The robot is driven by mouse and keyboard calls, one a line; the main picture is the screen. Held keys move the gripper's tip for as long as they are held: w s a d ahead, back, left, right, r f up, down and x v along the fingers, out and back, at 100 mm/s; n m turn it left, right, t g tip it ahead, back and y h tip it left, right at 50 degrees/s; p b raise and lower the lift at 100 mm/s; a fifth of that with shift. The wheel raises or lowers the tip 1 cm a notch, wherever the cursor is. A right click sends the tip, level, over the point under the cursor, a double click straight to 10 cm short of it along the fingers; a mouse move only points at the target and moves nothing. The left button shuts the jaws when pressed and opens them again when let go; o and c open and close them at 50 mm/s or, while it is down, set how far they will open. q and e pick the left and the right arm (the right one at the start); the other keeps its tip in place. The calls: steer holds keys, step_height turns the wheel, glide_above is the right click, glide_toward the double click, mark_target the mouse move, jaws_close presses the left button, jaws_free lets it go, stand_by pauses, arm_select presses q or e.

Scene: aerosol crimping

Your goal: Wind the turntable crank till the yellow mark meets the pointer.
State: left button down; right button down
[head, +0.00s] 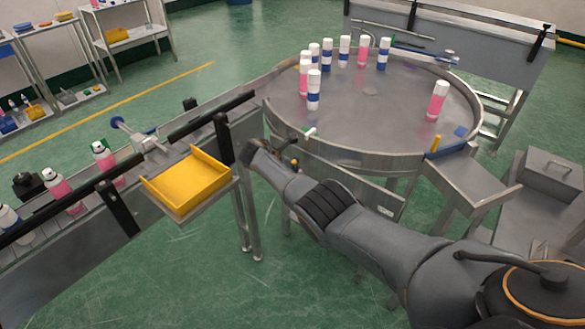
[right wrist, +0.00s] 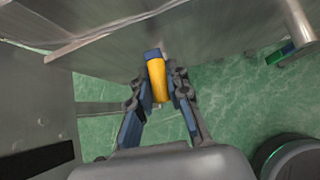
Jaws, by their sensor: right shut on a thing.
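The round grey turntable (head: 375,122) carries several pink or blue-and-white cans, mostly at its back and left. A yellow upright piece (head: 435,146) stands at its front right rim, with a blue patch (head: 460,131) nearby. A small white-and-green piece (head: 310,132) sits at the front left rim. I cannot tell which is mark or pointer. In the right wrist view, my right gripper (right wrist: 160,82) is shut on the yellow crank handle (right wrist: 157,80), blue at its far end. In the head view my forearm hides most of this gripper. My left gripper is not visible.
A conveyor (head: 75,250) with cans runs at the left. A yellow tray (head: 187,186) stands beside it, close to my right wrist. A metal chute (head: 470,190) leaves the turntable's front right. Green floor lies open in front.

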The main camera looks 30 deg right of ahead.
steer(key=shift+w+a+f, duration=0.15)
steer(key=shift+w+a, duration=0.15)
steer(key=shift+w, duration=0.25)
steer(key=c, duration=1.3)
jaws_free()
steer(key=shift+w, duration=0.15)
steer(key=v, duration=1.2)
